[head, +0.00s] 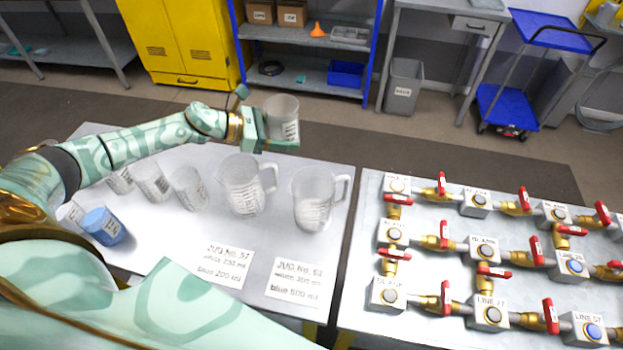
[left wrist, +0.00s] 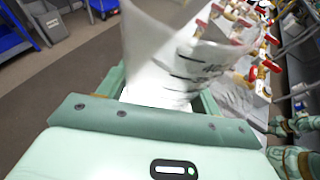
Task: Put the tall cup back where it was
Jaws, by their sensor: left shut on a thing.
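My left gripper (head: 268,138) is shut on a clear cup with dark markings, the tall cup (head: 283,112), held upright above the far edge of the table in the head view. The same cup (left wrist: 170,55) fills the upper middle of the left wrist view, where it looks tilted and blurred. My left gripper's jaws (left wrist: 160,100) are around its lower part. My right gripper does not show clearly in either view.
On the grey table (head: 150,245) stand several clear cups (head: 188,188), a blue-filled cup (head: 103,226) and two clear jugs, one left (head: 241,186) and one right (head: 315,198). Two labels (head: 222,266) lie in front. A valve panel (head: 355,300) is at the right.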

